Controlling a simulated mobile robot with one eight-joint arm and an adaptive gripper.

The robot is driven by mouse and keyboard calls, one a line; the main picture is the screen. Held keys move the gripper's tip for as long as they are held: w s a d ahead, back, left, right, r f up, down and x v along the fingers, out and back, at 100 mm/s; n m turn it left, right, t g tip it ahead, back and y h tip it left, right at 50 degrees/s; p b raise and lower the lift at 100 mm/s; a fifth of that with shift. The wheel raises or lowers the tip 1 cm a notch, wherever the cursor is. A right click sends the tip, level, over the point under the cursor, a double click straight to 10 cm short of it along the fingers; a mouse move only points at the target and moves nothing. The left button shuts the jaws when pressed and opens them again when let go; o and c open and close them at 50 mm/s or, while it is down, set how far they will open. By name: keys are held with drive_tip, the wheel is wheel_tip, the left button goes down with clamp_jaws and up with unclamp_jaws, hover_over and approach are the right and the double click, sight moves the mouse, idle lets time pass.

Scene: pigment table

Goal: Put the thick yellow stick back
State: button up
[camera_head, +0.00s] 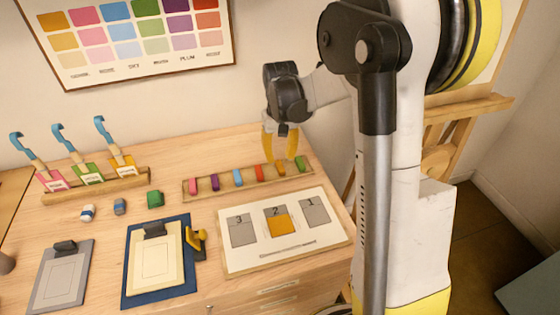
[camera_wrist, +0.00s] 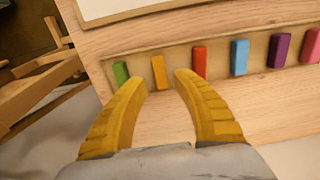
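A yellow stick (camera_wrist: 159,72) stands in the wooden tray (camera_wrist: 135,68) between a green stick (camera_wrist: 121,74) and a red stick (camera_wrist: 200,64) in the wrist view. In the head view the same tray (camera_head: 200,191) runs along the table, and the yellow stick is partly masked by my fingers. My gripper (camera_wrist: 161,79) is open, its yellow fingertips to either side of the yellow stick's near end. Nothing is visibly held. In the head view my gripper (camera_head: 281,155) points down above the tray's right part. I cannot tell whether the fingers touch the stick.
Blue (camera_head: 238,177), purple (camera_head: 215,182) and pink (camera_head: 193,186) sticks stand farther left. A numbered board (camera_head: 325,258) with an orange patch lies in front.

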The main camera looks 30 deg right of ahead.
sight(280, 166)
wheel_tip(280, 166, up, 8)
drive_tip(key=p, duration=0.2)
drive_tip(key=s+a+r+n+t, duration=0.1)
drive_tip(key=s+a+r+t, duration=0.2)
drive_tip(key=s+a+r, duration=0.5)
drive_tip(key=s+a+f+n+t, duration=0.1)
drive_tip(key=s+a+t, duration=0.2)
drive_tip(key=s, duration=0.7)
drive_tip(key=shift+s+t, duration=0.4)
drive_tip(key=shift+t, duration=0.2)
